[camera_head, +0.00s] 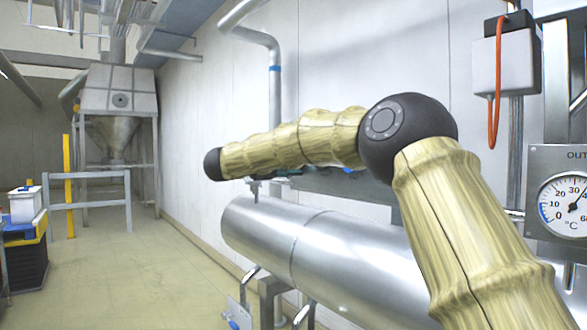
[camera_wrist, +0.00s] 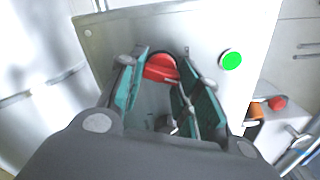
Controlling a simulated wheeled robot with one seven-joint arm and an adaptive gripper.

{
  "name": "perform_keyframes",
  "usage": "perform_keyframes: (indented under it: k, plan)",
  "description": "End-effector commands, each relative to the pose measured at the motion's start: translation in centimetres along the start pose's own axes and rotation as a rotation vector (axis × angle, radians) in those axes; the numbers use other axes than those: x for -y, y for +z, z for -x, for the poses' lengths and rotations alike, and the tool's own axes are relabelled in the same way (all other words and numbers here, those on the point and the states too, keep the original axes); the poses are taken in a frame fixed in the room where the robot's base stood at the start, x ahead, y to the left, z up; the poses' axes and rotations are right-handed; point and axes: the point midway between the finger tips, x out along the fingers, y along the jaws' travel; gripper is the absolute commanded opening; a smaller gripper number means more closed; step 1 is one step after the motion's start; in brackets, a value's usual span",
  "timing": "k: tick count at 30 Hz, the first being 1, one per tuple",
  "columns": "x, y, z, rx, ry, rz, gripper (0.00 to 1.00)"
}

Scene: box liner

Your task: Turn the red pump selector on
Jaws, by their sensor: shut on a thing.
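The red pump selector (camera_wrist: 160,67) is a round red knob on a grey metal panel (camera_wrist: 205,40) in the wrist view. My gripper (camera_wrist: 168,82) has its teal-padded fingers on either side of the knob and is shut on it. The fingers hide part of the knob's sides, so I cannot tell its exact setting. A lit green round light or button (camera_wrist: 231,60) is on the same panel, right of the knob. In the head view my arm hides the panel front and most of the gripper.
A large silver horizontal pipe (camera_head: 255,237) runs below my arm along the white wall (camera_head: 345,60). A temperature gauge (camera_head: 567,203) and a grey box with an orange cable (camera_head: 502,62) are at the right. Another red knob (camera_wrist: 277,103) shows right of the panel.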

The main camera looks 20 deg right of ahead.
Motion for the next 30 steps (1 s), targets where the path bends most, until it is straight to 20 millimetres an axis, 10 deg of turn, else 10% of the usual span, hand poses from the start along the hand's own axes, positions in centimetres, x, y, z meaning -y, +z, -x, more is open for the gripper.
perform_keyframes:
  k: [12,13,16,30]
  plan:
    - [-0.1,0.0,0.1,0.0,0.001,-0.003,0.1]
    - [-0.1,0.0,0.0,0.0,0.001,-0.002,0.39]
    - [-0.1,0.0,0.0,0.0,0.001,-0.002,0.55]
    - [0.0,0.0,1.0,0.0,0.0,-0.003,0.55]
